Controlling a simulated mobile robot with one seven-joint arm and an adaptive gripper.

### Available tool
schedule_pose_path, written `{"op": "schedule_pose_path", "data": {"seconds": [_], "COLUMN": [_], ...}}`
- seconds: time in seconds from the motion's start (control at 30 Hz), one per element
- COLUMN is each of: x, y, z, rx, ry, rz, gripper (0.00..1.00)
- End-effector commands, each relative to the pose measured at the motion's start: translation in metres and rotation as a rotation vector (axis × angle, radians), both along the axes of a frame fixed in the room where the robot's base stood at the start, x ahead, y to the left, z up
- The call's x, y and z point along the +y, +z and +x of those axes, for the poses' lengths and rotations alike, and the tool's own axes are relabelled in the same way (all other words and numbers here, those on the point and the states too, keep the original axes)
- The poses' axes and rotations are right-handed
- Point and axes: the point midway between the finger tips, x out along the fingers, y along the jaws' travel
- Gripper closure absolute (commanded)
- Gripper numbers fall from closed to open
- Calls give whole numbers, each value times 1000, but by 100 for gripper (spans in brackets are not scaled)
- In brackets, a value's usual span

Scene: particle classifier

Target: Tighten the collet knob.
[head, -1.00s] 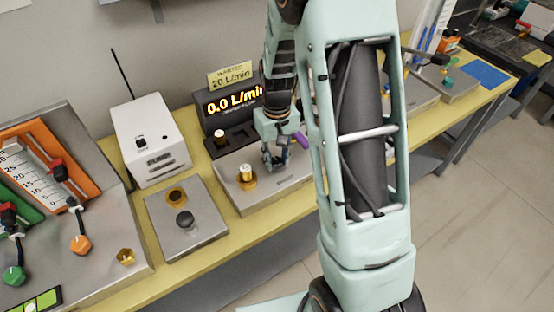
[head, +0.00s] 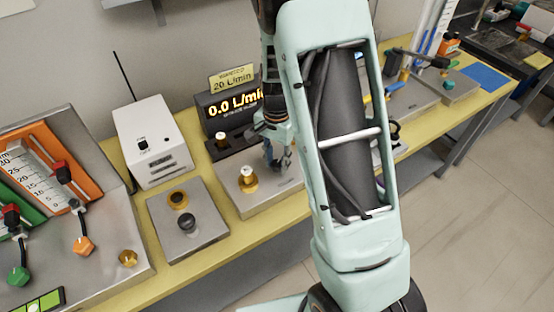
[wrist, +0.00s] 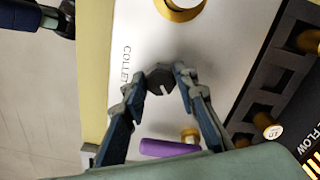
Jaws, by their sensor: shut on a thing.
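The collet knob (wrist: 160,78) is a small dark faceted knob with a pale slot mark, on the pale plate lettered "COLLET" in the wrist view. My gripper (wrist: 162,84) has its two fingers on either side of the knob, shut on it. In the head view my gripper (head: 278,163) points down at the plate (head: 250,206), and its fingers and my arm hide the knob. A brass collar (head: 247,181) with a white-topped piece in it stands on the same plate, left of my gripper; its brass rim shows at the top of the wrist view (wrist: 180,8).
A purple cylinder (wrist: 168,148) and a brass piece lie close to my fingers in the wrist view. A black rack (wrist: 262,75) stands beside the plate. The display (head: 232,106) reads 0.0 L/min. A white pump box (head: 152,145) and knob plate (head: 187,222) are left.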

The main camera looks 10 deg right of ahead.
Motion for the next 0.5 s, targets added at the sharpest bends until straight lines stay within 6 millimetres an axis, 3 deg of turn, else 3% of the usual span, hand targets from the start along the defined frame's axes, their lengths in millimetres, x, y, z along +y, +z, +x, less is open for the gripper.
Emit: {"op": "schedule_pose_path", "data": {"seconds": [0.5], "x": [0], "y": [2], "z": [1], "rx": [-1], "ry": [-417], "rz": [-1], "gripper": [97]}}
